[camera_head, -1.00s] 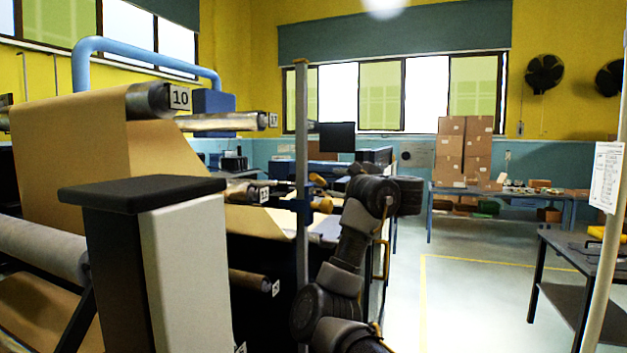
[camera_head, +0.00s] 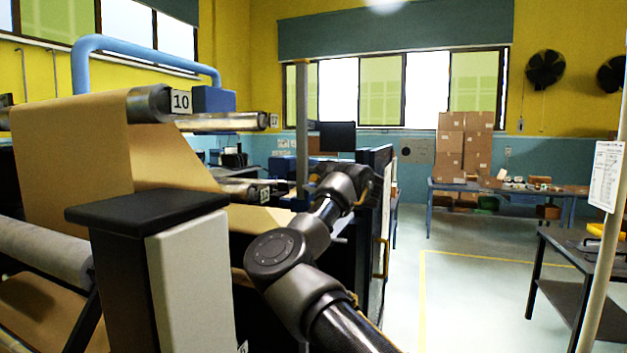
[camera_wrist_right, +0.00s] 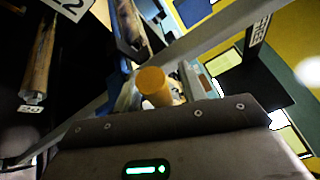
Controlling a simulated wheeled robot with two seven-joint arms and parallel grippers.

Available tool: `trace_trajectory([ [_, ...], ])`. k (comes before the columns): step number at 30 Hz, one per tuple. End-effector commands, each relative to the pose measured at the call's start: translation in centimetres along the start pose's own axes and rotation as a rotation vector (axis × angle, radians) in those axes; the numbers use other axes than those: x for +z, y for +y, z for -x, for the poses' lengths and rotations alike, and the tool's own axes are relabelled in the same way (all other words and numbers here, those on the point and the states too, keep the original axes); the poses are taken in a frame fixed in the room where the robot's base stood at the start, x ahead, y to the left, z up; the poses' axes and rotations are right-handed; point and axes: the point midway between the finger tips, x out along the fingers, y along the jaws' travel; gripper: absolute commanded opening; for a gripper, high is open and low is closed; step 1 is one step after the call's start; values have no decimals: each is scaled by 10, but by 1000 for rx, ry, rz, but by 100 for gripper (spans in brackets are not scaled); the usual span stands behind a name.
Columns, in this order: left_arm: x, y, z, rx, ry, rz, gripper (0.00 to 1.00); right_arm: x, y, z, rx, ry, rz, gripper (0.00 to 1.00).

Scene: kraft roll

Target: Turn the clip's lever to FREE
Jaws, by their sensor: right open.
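An orange-yellow rounded knob (camera_wrist_right: 153,84), which looks like the end of the clip's lever, shows in the right wrist view, just beyond the edge of my right gripper (camera_wrist_right: 165,118). My left gripper is not in view.
The paper machine with its brown kraft web (camera_head: 70,150) and numbered rollers, such as roller 10 (camera_head: 150,102), fills the left. A black-topped grey column (camera_head: 190,280) stands in front. The floor (camera_head: 480,290) at right is clear, with a dark table (camera_head: 590,255) beyond.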

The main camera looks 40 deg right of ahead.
Motion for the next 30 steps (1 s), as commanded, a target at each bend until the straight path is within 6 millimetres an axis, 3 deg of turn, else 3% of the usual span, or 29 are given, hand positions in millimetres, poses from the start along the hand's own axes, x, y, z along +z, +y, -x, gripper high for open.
trace_trajectory([
  [4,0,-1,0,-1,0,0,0,0,0,0,0,0,0,41],
  [14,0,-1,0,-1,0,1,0,0,0,0,0,0,-1,0],
  [23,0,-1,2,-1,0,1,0,0,-1,0,4,1,-7,0],
  [30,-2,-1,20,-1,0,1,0,1,-12,-2,41,16,-73,0],
])
